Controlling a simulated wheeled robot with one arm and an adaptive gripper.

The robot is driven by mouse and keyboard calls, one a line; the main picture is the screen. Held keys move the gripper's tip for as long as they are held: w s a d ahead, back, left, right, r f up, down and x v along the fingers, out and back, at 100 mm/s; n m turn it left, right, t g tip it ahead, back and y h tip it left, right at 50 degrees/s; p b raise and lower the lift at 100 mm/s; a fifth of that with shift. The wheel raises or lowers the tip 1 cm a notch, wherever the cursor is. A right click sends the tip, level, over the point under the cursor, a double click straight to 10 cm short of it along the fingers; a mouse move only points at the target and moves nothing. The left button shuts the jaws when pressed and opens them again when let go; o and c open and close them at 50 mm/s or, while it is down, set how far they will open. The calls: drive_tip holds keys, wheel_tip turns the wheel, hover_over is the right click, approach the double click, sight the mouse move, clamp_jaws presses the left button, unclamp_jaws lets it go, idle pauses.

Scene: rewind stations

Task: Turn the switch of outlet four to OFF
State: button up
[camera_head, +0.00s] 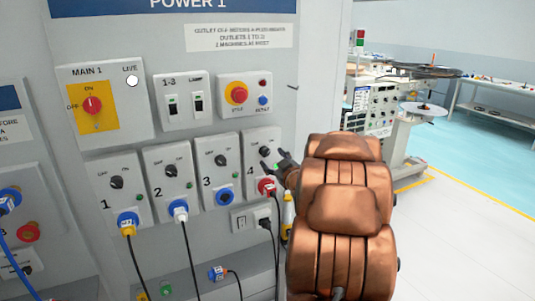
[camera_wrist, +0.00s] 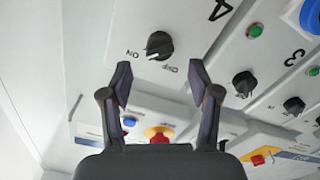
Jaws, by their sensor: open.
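The outlet four switch is a black rotary knob (camera_head: 264,151) at the top of the panel (camera_head: 249,185) marked 4, rightmost of the outlet row. In the wrist view the knob (camera_wrist: 158,45) is seen inverted, with ON lettering on its left and OFF on its lower right. A pale mark on the knob lies on its lower left, closer to ON. My gripper (camera_head: 277,160) is just right of the knob in the head view. In the wrist view its fingers (camera_wrist: 160,88) are spread, empty and apart from the knob, one to each side below it.
Outlet three (camera_head: 216,178) is close on the left, with its own knob (camera_wrist: 244,84). A red plug (camera_head: 266,186) sits below outlet four's knob. The emergency button (camera_head: 238,95) is above. A machine (camera_head: 385,105) and open floor are right.

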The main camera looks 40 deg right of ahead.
sight(267, 154)
drive_tip(key=shift+p+x, duration=0.55)
drive_tip(key=shift+x, duration=1.9)
drive_tip(key=c, duration=1.1)
